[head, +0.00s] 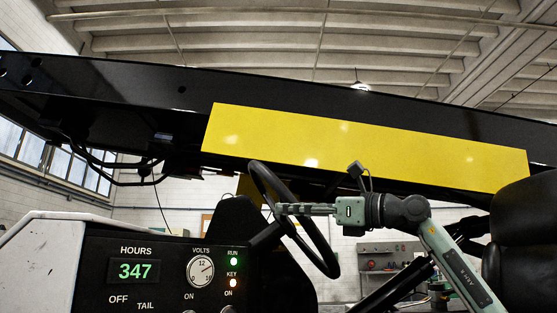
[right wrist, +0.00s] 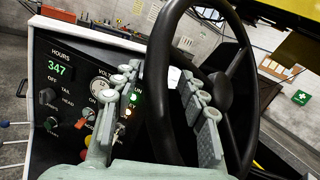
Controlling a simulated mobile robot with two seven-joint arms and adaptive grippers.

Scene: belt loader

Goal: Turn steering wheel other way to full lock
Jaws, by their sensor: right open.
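The black steering wheel (head: 322,252) stands tilted on its column in the middle of the head view. My right gripper (head: 282,209) reaches in from the right, with its fingers at the wheel. In the right wrist view the wheel (right wrist: 158,100) fills the centre. Its rim passes between the two spread fingers of my right gripper (right wrist: 160,108). The gripper is open; I cannot tell whether a finger touches the rim. The wheel hub shows behind the right finger. My left gripper is in neither view.
A dash panel (head: 175,255) with a green 347 hours display, a volts gauge and lit lamps stands left of the wheel. The black boom with a yellow plate (head: 365,148) runs overhead. A black seat (head: 525,240) is at the right.

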